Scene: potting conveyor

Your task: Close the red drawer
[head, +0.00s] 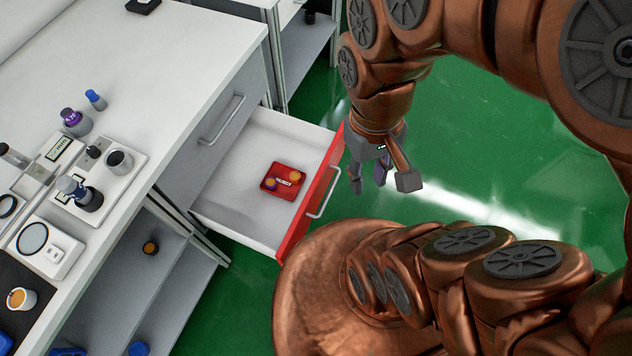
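The red drawer (301,222) is pulled out from the cabinet under the white bench. Its red front faces right, with a light bar handle (326,196), and its inside is pale grey. A small red tray (282,181) with small round items lies in it. My gripper (383,181) hangs just right of the drawer front, near its far end. Its dark fingers look apart, with nothing visible between them. Whether it touches the front cannot be told. The drawer's near front corner lies close to my copper-coloured body in the picture.
A closed grey drawer (214,128) with a bar handle is above the red one. The white bench top (190,60) carries bottles and lab devices on the left. Open shelves (140,270) sit below. Green floor (480,150) is clear to the right.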

